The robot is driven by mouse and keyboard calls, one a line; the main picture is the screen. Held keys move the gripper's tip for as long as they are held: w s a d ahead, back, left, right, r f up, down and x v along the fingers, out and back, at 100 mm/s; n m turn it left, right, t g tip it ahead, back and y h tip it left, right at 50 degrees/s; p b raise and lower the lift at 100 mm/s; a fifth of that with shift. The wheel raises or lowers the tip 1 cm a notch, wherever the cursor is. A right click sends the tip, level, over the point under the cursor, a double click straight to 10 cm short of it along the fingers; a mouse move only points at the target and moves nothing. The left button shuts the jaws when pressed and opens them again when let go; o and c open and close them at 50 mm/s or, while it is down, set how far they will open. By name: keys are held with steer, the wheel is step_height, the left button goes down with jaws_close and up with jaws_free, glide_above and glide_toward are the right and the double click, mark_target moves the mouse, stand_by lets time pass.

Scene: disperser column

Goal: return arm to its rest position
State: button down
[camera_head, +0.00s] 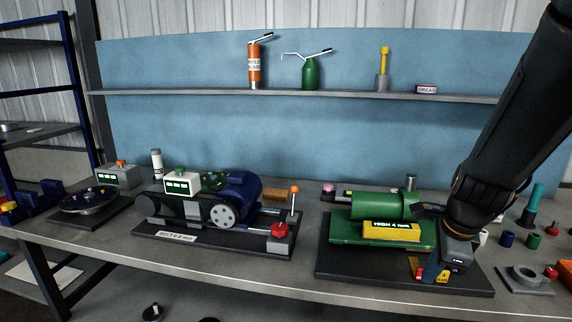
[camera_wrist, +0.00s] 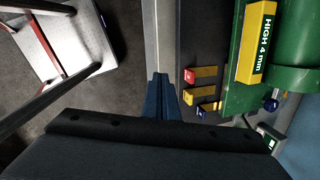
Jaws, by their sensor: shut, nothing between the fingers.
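My arm comes in from the upper right in the head view and bends down over the workbench. My gripper (camera_head: 432,274) points down at the front right of the bench, over the dark base plate of the green machine (camera_head: 376,206). In the wrist view my gripper (camera_wrist: 160,76) shows as two blue fingers closed together with nothing between them. It is beside the small red, yellow and blue tabs (camera_wrist: 189,76) at the machine's front. The yellow block marked "HIGH 4 mm" (camera_head: 391,231) sits on the green machine. My forearm hides part of the machine's right side.
The motor unit with a blue motor (camera_head: 238,192) stands at the middle left. Small cups (camera_head: 507,239) and a grey ring block (camera_head: 525,277) lie to the right. A shelf (camera_head: 200,94) holds an orange can (camera_head: 254,66) and a green oiler (camera_head: 311,74). A stool (camera_wrist: 50,45) stands below.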

steer(key=s+a+f+n+b, duration=0.1)
steer(key=s+a+f+n, duration=0.1)
steer(key=a+n, duration=0.5)
steer(key=s+a+f+n+g+b, duration=0.1)
steer(key=s+a+n, duration=0.3)
steer(key=n, duration=1.1)
steer(key=a+f, duration=0.1)
steer(key=a, duration=0.2)
steer(key=shift+f+n+g, duration=0.25)
steer(key=shift+n+g, duration=0.05)
